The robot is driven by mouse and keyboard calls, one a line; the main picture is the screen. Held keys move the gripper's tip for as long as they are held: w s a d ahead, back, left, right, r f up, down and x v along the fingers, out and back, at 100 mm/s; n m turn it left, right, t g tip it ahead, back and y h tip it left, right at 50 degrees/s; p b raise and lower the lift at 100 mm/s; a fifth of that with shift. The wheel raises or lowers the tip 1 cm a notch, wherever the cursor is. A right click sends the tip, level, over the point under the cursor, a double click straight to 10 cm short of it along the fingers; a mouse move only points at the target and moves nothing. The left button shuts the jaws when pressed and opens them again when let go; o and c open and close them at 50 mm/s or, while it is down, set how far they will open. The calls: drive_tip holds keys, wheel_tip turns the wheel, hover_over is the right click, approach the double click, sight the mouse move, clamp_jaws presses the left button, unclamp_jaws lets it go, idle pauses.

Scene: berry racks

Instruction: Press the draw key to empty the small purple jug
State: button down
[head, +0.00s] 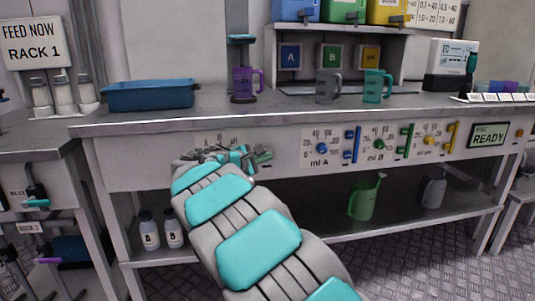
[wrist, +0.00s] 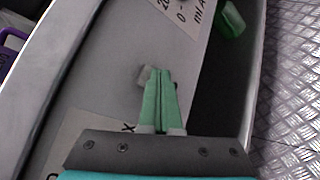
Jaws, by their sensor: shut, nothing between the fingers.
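The small purple jug (head: 243,82) stands upright on a dark base on the counter, under a teal-topped column, in the head view. Part of a purple thing, perhaps this jug, shows at the left edge of the wrist view (wrist: 12,42). My gripper (head: 246,156) is in front of the counter's front panel, below the jug. In the wrist view its green fingers (wrist: 158,72) are together, with nothing between them. A small grey block (wrist: 144,77) on the panel is right beside the fingertips, perhaps the draw key; I cannot tell whether they touch. My arm hides part of the panel.
Dials and coloured levers (head: 352,144) line the panel to the right, ending at a green READY display (head: 488,136). A blue tray (head: 150,95), grey jug (head: 328,86) and teal jug (head: 376,86) stand on the counter. A green can (head: 366,196) is on the lower shelf.

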drive_tip(key=shift+w, duration=0.15)
idle(0.5)
drive_tip(key=shift+s+d+f, duration=0.1)
drive_tip(key=shift+s+d, duration=0.1)
drive_tip(key=shift+s, duration=0.6)
drive_tip(key=shift+s, duration=0.1)
drive_tip(key=s, duration=0.2)
drive_tip(key=s+d+b, duration=0.1)
drive_tip(key=s, duration=0.1)
drive_tip(key=shift+s+d+b, duration=0.2)
drive_tip(key=shift+s+b, duration=0.1)
drive_tip(key=shift+s, duration=0.05)
